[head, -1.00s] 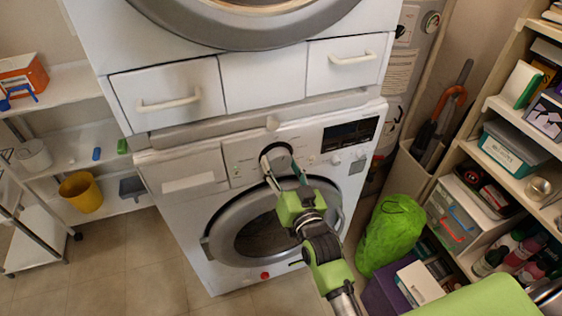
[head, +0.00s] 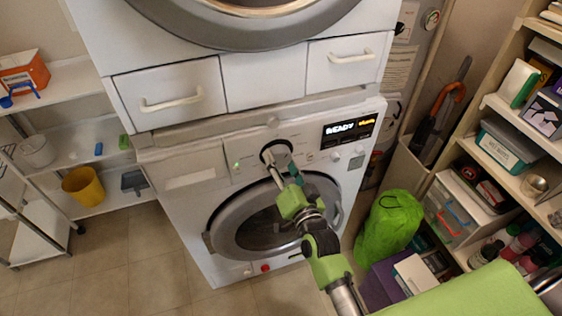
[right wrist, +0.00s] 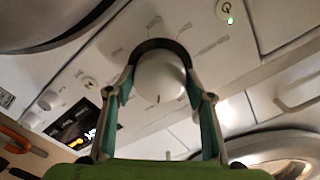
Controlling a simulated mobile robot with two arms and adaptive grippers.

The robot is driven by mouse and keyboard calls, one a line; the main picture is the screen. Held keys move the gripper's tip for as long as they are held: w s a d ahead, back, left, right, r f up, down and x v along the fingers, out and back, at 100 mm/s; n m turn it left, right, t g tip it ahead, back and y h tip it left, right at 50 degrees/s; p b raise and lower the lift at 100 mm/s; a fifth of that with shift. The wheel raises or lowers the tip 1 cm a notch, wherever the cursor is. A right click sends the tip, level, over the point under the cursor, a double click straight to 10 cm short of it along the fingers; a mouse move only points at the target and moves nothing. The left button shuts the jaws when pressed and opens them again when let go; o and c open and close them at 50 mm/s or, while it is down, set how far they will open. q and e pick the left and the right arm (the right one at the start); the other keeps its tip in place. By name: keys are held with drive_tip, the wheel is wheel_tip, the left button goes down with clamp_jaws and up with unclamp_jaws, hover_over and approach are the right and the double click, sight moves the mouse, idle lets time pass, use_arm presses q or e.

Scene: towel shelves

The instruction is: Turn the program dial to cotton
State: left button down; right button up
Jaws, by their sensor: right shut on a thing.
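The program dial (right wrist: 160,78) is a round white knob with a dark mark, in a dark ring on the lower washing machine's panel. Faint program labels surround it, too blurred to read. In the head view the dial (head: 277,153) is partly hidden by my right gripper (head: 280,166). In the right wrist view the fingers of my right gripper (right wrist: 160,90) stand on both sides of the dial and are shut on it. The display (head: 350,129) is lit and reads "READY" with an orange word beside it. My left gripper is not in view.
A power button (right wrist: 224,10) with a green light is on the panel. Drawers with white handles (head: 171,103) sit above it, under a second round-door machine. A green bag (head: 389,222) and shelves (head: 520,180) stand at the right.

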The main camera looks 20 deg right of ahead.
drive_tip(key=o, duration=1.1)
drive_tip(key=s, duration=1.2)
drive_tip(key=shift+d, duration=0.2)
